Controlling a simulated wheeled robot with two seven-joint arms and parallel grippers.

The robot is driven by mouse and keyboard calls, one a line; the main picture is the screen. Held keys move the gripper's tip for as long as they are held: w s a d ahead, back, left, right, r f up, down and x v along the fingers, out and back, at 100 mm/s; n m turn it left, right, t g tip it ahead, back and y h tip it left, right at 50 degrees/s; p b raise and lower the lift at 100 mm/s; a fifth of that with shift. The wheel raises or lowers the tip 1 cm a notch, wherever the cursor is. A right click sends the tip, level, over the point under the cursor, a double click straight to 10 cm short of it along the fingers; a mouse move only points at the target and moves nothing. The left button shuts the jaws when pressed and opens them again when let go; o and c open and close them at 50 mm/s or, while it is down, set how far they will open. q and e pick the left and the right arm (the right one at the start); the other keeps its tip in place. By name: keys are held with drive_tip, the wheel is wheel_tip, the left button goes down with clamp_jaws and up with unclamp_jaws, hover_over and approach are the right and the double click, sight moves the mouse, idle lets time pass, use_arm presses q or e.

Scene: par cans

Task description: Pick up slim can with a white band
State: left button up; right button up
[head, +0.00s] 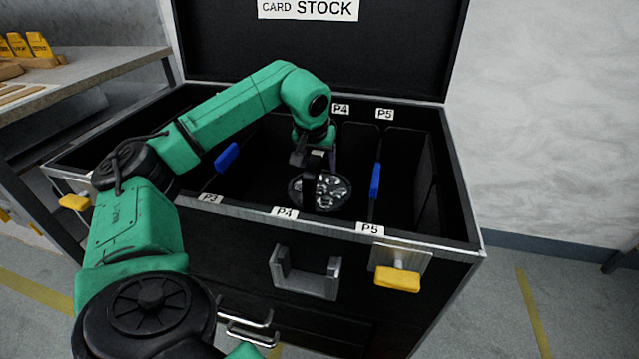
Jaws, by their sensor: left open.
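A slim black round par can (337,192) with several pale lenses lies face up on the floor of the P4 compartment of the black case. No white band on it can be made out from here. My left gripper (316,175) reaches down into that compartment and is open, right over the can, with its dark fingers in front of the can's far part. Whether the fingers touch the can or its bracket cannot be told. My right gripper is not in view.
The open black case (330,232) has a metal rim and dividers with blue tabs (375,180) on both sides of P4. The P5 compartment (405,195) looks empty. The raised lid (400,60) stands behind. A bench (90,72) with yellow items is at the left.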

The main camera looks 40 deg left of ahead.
use_arm(q)
drive_tip(key=shift+f, duration=0.25)
idle(0.3)
clamp_jaws()
idle(1.2)
drive_tip(key=shift+w+r, duration=0.1)
